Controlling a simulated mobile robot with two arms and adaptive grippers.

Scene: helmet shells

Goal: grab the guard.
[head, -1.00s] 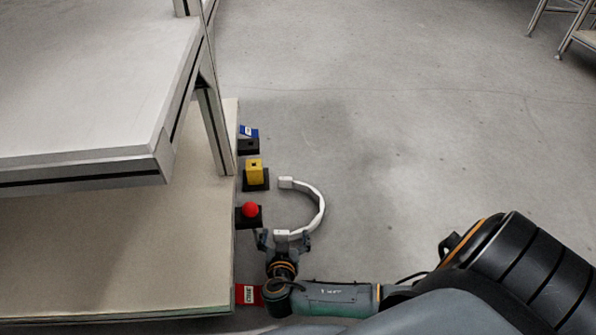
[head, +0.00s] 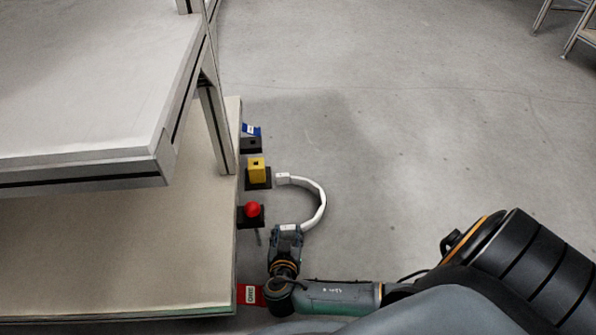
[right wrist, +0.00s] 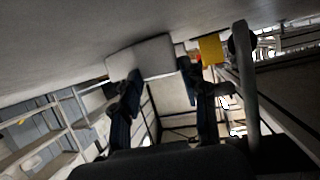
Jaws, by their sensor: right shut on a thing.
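The guard (head: 322,197) is a white C-shaped band beside the table edge, open toward the left in the head view. My right gripper (head: 287,230) is shut on its near end. In the right wrist view the guard's pale end (right wrist: 142,57) sits between the two fingers of my right gripper (right wrist: 157,83). The guard's far end lies close to the yellow block. My left gripper is not in view.
A red ball-topped button (head: 252,210), a yellow block (head: 257,168) and a blue block (head: 251,131) line the table's right edge. A red label (head: 250,294) is near my wrist. A two-level table (head: 120,245) fills the left.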

